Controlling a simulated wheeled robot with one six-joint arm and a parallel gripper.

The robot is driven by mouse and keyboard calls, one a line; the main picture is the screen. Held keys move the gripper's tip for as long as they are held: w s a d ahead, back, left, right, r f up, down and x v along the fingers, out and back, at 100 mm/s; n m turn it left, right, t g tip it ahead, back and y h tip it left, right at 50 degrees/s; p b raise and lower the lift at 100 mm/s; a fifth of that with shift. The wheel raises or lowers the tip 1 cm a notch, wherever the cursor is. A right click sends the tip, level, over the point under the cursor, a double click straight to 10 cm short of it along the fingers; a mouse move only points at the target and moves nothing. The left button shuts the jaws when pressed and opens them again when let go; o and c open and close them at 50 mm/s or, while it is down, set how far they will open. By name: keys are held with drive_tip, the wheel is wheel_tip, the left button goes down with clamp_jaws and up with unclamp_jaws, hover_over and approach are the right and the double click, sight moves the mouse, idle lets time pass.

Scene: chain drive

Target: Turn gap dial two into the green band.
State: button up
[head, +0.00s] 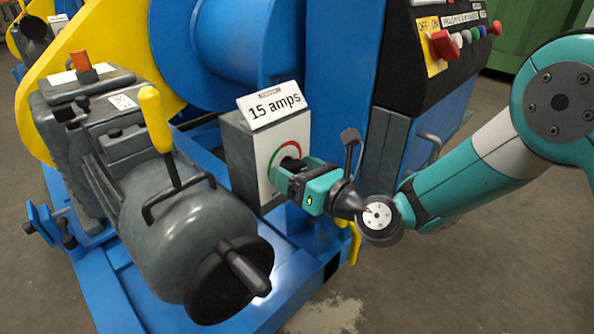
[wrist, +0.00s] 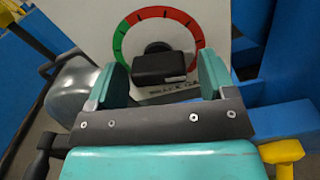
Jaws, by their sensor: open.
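The dial is a black knob (wrist: 160,66) on a white plate (wrist: 92,22), ringed by an arc with green and red stretches. In the head view the plate (head: 268,150) is on the front of a grey box under a "15 amps" sign (head: 275,106). My gripper (head: 284,174) is at the knob and hides most of it there. In the wrist view my gripper (wrist: 166,72) is open, one finger on each side of the knob, with gaps between. Lettering below the knob is partly hidden by the gripper. I cannot tell where the knob points.
A grey motor-like housing (head: 165,220) with a yellow lever (head: 157,120) and black handwheel (head: 230,280) stands left of the box. A black lever (head: 350,145) rises close to my wrist. A control panel (head: 450,45) is above right. Floor at right is clear.

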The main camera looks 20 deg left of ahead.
drive_tip(key=c, duration=0.9)
